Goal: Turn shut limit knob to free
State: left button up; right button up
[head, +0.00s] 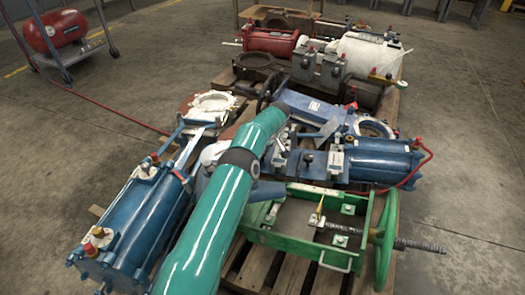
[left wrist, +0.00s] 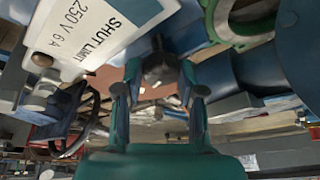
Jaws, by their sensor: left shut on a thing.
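The shut limit plate (left wrist: 95,35) is white with black lettering "SHUT LIMIT 250 V 6 A", at the upper left of the left wrist view, tilted in the picture. A dark knob (left wrist: 157,66) is to the right of the plate, between the fingertips of my left gripper (left wrist: 159,80). The gripper is shut on this knob. The direction the knob points, and any "free" mark, cannot be made out. In the head view my teal left arm covers the gripper and the knob. My right gripper is in neither view.
Blue actuators stand at the left (head: 130,225) and right (head: 380,160) of my arm. A green frame with a handwheel (head: 384,240) and threaded rod is at front right. Red (head: 270,40) and white (head: 365,55) cylinders lie farther back. Concrete floor (head: 460,120) is clear at right.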

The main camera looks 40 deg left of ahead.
pick_arm(q)
jog(key=shift+n, duration=0.4)
dwell(0.4)
jog(key=o, duration=0.8)
jog(key=shift+o, duration=0.2)
jog(key=shift+r, duration=0.15)
jog(key=v, duration=1.1)
jog(key=shift+w+r, duration=0.25)
jog(key=shift+r, duration=0.05)
jog(key=shift+d, duration=0.1)
